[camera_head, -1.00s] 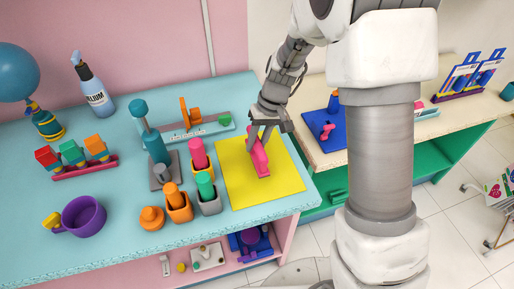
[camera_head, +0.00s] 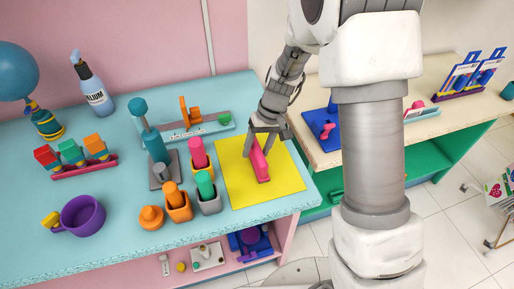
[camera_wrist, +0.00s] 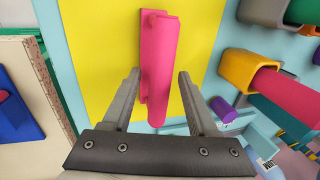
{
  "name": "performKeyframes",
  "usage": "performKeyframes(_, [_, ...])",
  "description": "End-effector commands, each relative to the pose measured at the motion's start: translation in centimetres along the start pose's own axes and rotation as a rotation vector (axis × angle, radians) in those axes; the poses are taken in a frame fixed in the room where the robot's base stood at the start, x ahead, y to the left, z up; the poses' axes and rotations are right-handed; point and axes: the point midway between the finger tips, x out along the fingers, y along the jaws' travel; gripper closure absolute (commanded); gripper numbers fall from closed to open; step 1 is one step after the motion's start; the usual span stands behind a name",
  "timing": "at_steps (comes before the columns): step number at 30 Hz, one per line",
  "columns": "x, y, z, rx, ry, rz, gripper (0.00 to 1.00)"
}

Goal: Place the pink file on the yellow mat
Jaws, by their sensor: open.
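The pink file (camera_head: 259,160) is on the yellow mat (camera_head: 280,186), near the mat's middle. In the wrist view the pink file (camera_wrist: 160,60) lies lengthwise over the yellow mat (camera_wrist: 98,45), with its near end between my gripper's fingers. My gripper (camera_head: 262,148) is open around the file. In the wrist view a gap shows between the file and each finger of my gripper (camera_wrist: 158,92). The lower edge of the file appears to rest on the mat.
Cups with coloured cylinders, including an orange one (camera_head: 178,207) and a grey one (camera_head: 209,203), stand just left of the mat. A teal tool (camera_head: 156,150) stands behind them. A blue tray (camera_head: 325,130) sits on the cream table to the right.

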Motion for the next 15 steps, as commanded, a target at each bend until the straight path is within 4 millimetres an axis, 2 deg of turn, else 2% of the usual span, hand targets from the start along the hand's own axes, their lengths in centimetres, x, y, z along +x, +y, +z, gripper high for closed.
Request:
performKeyframes(5, [-1.2, -0.1, -0.1, 0.000, 0.003, 0.000, 0.41])
performKeyframes(15, [-8.5, -0.1, -0.1, 0.000, 0.006, 0.000, 0.41])
